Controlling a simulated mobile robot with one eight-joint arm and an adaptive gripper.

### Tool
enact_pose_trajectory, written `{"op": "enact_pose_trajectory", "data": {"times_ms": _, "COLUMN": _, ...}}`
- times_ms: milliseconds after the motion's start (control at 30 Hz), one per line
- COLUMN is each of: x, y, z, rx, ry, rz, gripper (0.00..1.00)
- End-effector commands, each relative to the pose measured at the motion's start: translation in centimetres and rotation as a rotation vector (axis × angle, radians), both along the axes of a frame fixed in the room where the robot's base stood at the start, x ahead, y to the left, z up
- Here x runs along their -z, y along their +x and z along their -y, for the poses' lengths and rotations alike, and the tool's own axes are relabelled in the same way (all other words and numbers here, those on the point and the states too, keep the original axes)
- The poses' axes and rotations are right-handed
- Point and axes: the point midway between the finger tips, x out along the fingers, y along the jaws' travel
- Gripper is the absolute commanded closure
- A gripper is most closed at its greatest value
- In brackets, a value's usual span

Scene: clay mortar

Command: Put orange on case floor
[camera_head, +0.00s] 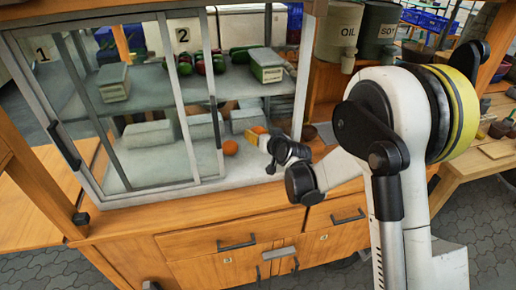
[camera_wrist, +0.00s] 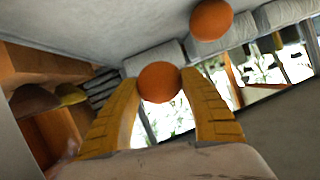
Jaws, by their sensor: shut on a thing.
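My gripper (camera_wrist: 160,88) has yellow fingers and is shut on an orange (camera_wrist: 159,82), with one finger on each side of it. In the head view the held orange (camera_head: 258,129) shows just beyond the yellow fingers, at the right end of the display case (camera_head: 258,173). A second orange (camera_head: 230,147) lies on the case floor to the left of my gripper. It also shows in the wrist view (camera_wrist: 211,19), apart from the held one. I cannot tell whether the held orange touches the floor.
Sliding glass doors with metal frames (camera_head: 163,95) cover the left part of the case. Grey boxes (camera_head: 148,133) stand at the back of the floor. A shelf above holds vegetables and a labelled box (camera_head: 266,66). OIL (camera_head: 338,30) and SOY containers stand at right.

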Motion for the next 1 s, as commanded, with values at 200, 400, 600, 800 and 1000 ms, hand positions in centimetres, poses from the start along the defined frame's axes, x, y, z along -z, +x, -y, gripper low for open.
{"op": "enact_pose_trajectory", "data": {"times_ms": 200, "x": 2.0, "y": 0.0, "z": 0.0, "rx": 0.0, "ry": 0.0, "rz": 0.0, "gripper": 0.82}}
{"op": "enact_pose_trajectory", "data": {"times_ms": 400, "x": 5.4, "y": 0.2, "z": 0.0, "rx": 0.0, "ry": 0.0, "rz": 0.001, "gripper": 0.82}}
{"op": "enact_pose_trajectory", "data": {"times_ms": 600, "x": 5.2, "y": 0.3, "z": -0.1, "rx": 0.0, "ry": 0.0, "rz": 0.0, "gripper": 0.82}}
{"op": "enact_pose_trajectory", "data": {"times_ms": 800, "x": 5.6, "y": 0.3, "z": -0.1, "rx": 0.0, "ry": 0.0, "rz": 0.0, "gripper": 0.82}}
{"op": "enact_pose_trajectory", "data": {"times_ms": 1000, "x": 5.5, "y": 0.3, "z": -0.1, "rx": 0.0, "ry": 0.0, "rz": 0.0, "gripper": 0.29}}
